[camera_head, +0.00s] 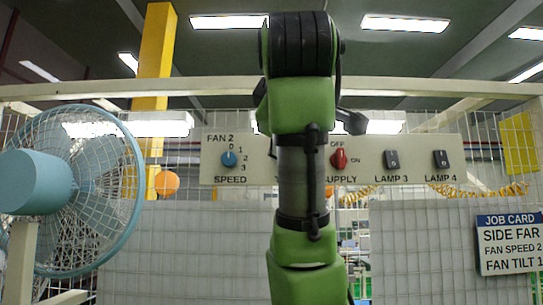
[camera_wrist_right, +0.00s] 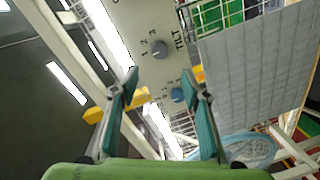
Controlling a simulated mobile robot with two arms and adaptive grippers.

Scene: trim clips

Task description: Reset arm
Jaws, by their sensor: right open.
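My right arm (camera_head: 303,185) stands raised in the middle of the head view, in front of the control panel (camera_head: 375,142). It covers the panel's middle. In the right wrist view my right gripper (camera_wrist_right: 160,78) is open, its two teal fingers apart with nothing held. Beyond the fingers are a grey knob (camera_wrist_right: 159,49) and a blue knob (camera_wrist_right: 178,95), apart from the fingertips. In the head view the blue speed knob (camera_head: 229,159) is left of my arm. The red supply knob (camera_head: 339,158) is just right of it. My left gripper is not in view.
A blue caged fan (camera_head: 98,205) stands at the left. Lamp 3 (camera_head: 392,160) and lamp 4 (camera_head: 441,159) switches sit on the panel's right. A job card (camera_head: 509,246) reading fan speed 2, fan tilt 1 hangs at the right. Wire mesh stands behind.

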